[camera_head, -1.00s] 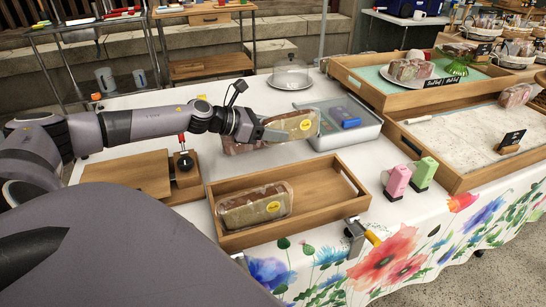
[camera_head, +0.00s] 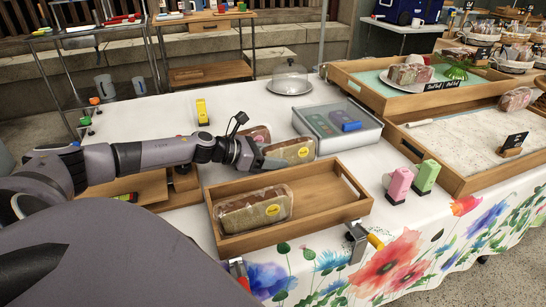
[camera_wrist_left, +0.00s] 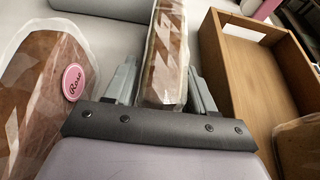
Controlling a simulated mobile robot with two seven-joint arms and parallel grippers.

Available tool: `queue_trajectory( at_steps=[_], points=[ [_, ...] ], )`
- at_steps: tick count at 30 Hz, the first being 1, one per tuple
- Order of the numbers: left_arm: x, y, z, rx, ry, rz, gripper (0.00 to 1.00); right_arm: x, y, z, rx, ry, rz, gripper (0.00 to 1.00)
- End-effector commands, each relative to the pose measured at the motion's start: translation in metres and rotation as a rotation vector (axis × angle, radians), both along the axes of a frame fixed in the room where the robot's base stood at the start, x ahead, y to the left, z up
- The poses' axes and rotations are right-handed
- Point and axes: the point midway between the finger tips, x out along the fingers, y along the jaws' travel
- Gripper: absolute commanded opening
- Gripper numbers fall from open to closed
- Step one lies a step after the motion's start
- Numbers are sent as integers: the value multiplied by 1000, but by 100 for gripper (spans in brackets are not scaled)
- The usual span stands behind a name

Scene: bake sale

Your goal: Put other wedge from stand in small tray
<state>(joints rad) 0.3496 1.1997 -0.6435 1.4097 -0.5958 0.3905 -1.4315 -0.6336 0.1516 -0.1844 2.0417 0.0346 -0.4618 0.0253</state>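My left gripper (camera_head: 276,161) is low over the table just behind the small wooden tray (camera_head: 345,205). Its fingers (camera_wrist_left: 160,85) stand on either side of a wrapped brown cake wedge with a yellow label (camera_head: 292,151), which also shows in the left wrist view (camera_wrist_left: 165,50). I cannot tell whether both fingers touch it. Another wrapped wedge (camera_head: 259,133) is behind it; a wedge with a pink label (camera_wrist_left: 35,90) lies left in the wrist view. A wrapped loaf piece with a yellow label (camera_head: 255,210) lies in the tray's left part. My right gripper is not seen.
A clear-lidded case (camera_head: 370,135) stands behind the tray. Pink (camera_head: 399,186) and green (camera_head: 425,177) clip-like items stand to its right. Large wooden crates (camera_head: 460,185) fill the right side. A glass-domed stand (camera_head: 290,80) is at the back. The tray's right part is empty.

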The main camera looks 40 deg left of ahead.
Motion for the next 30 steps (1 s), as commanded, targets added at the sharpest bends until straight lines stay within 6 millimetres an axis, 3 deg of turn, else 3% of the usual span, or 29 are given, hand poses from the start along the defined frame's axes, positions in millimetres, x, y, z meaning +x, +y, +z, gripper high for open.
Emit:
queue_trajectory(
  at_steps=[14, 30],
  points=[
    [-1, 0, 4, 0, 1, 0, 76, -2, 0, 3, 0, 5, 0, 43],
    [-37, 19, 17, 1, 5, 2, 76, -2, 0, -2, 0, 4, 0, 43]
  ],
)
